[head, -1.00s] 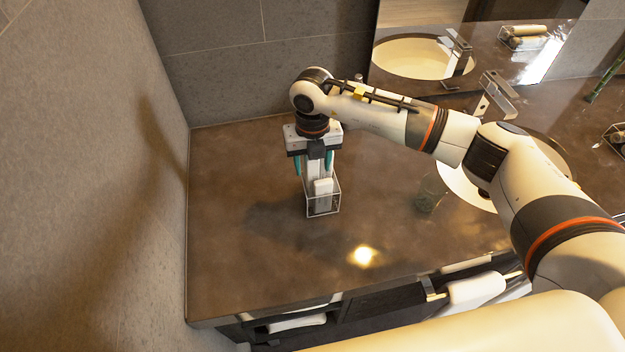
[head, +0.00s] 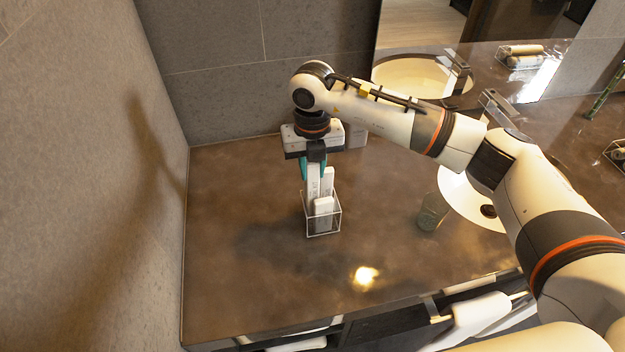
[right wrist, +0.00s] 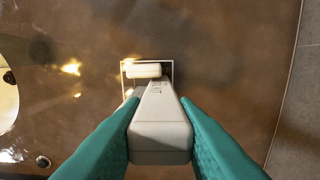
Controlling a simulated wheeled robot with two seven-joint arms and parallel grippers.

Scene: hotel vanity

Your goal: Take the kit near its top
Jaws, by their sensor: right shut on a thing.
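The kit (head: 314,182) is a tall, slim white box standing upright in a small clear holder (head: 322,230) on the counter. In the right wrist view its pale top (right wrist: 160,140) sits between the teal fingers, with grey lettering on the side. My right gripper (head: 315,172) comes from above and is shut on the kit near its top. Other white packs stand in the holder beside the kit, including a short one (head: 323,206) in front that also shows in the right wrist view (right wrist: 146,71). My left gripper is not in view.
A greenish glass (head: 432,212) stands to the right, near the round basin (head: 470,205) and its tap. A stone wall (head: 80,190) bounds the counter on the left. The brown counter (head: 240,270) around the holder is clear. Towels lie below its front edge.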

